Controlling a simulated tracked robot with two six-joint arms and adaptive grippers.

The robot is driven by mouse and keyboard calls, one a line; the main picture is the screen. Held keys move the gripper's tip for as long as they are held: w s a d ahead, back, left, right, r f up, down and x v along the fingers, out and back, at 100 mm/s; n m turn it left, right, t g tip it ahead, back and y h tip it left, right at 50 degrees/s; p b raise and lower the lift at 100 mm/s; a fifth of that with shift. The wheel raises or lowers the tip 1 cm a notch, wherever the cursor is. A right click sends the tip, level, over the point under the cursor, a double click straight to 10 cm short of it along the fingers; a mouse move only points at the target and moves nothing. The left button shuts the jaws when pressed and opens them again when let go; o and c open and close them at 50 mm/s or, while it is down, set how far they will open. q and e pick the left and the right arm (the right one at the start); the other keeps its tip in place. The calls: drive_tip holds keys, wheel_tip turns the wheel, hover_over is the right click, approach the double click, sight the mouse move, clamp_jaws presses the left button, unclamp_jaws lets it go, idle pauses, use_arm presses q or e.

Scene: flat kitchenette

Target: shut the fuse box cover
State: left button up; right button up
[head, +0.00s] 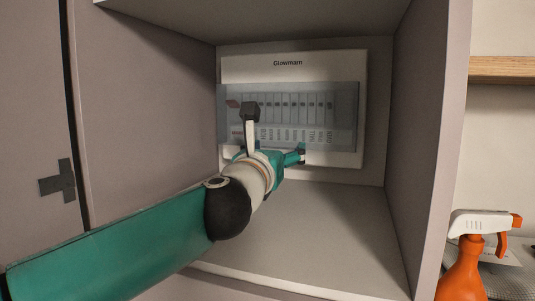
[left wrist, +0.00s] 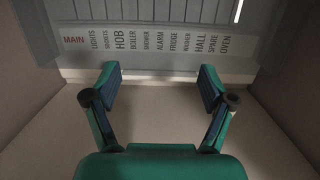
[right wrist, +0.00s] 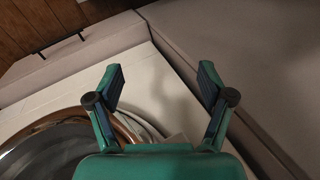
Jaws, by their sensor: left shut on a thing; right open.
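The fuse box (head: 290,66), a white panel marked "Glowmarn", is on the back wall of an open cupboard. Its cover (head: 345,117) is a see-through grey pane in front of a row of switches and labels. The cover also shows in the left wrist view (left wrist: 150,14); I cannot tell whether it lies flush. My right gripper (right wrist: 160,78) is open and empty, away from the box.
Cupboard walls (head: 430,120) close in on both sides, with a bare floor (head: 310,230) below the box. An orange and white spray bottle (head: 470,255) stands outside at the right. A white front-loading machine (right wrist: 165,100) is below my right gripper.

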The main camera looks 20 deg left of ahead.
use_arm(q)
drive_tip(key=shift+w+f, duration=0.4)
drive_tip(key=shift+f, duration=0.3)
drive_tip(key=o, duration=1.5)
drive_tip(key=shift+w+f, duration=0.1)
drive_tip(key=shift+w, duration=0.05)
drive_tip(key=shift+o, duration=0.2)
drive_tip(key=shift+w, duration=0.45)
drive_tip(key=shift+s, duration=0.25)
drive_tip(key=shift+s+r, duration=0.2)
drive_tip(key=shift+r, duration=0.05)
drive_tip(key=s, duration=0.4)
drive_tip(key=s+f, duration=0.1)
drive_tip(key=s, duration=0.6)
drive_tip(key=shift+s+d+f, duration=0.25)
drive_tip(key=shift+s+f, duration=0.05)
drive_tip(key=shift+f, duration=0.05)
drive_tip(key=shift+f, duration=0.1)
